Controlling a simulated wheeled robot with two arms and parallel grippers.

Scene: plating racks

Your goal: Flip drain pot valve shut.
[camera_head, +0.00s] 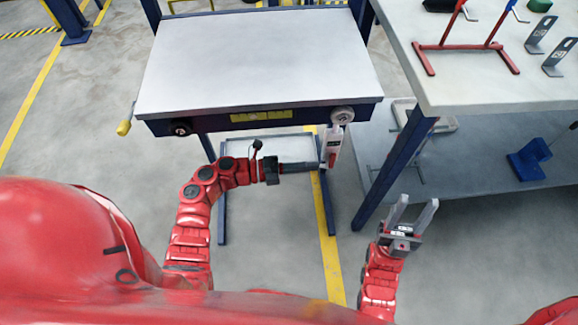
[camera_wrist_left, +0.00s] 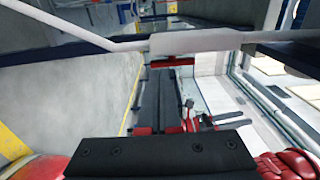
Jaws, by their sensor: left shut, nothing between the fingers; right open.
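The drain pot (camera_head: 334,141) is a pale cylinder hanging below the right front of the grey-topped table. It also crosses the top of the left wrist view (camera_wrist_left: 195,42). Its red valve handle (camera_head: 332,158) is low on the pot; in the left wrist view the handle (camera_wrist_left: 172,62) lies as a short bar roughly parallel to the pot. My left gripper (camera_head: 318,166) is shut and empty, its tips close to the handle. I cannot tell whether they touch it. My right gripper (camera_head: 412,210) is open and empty, lower right, apart from the pot.
The grey-topped table (camera_head: 255,60) has a round wheel (camera_head: 342,115) above the pot and a yellow handle (camera_head: 124,128) at left. A shelved bench (camera_head: 480,75) with a red rack (camera_head: 465,45) stands at right. Floor between table and bench is partly open.

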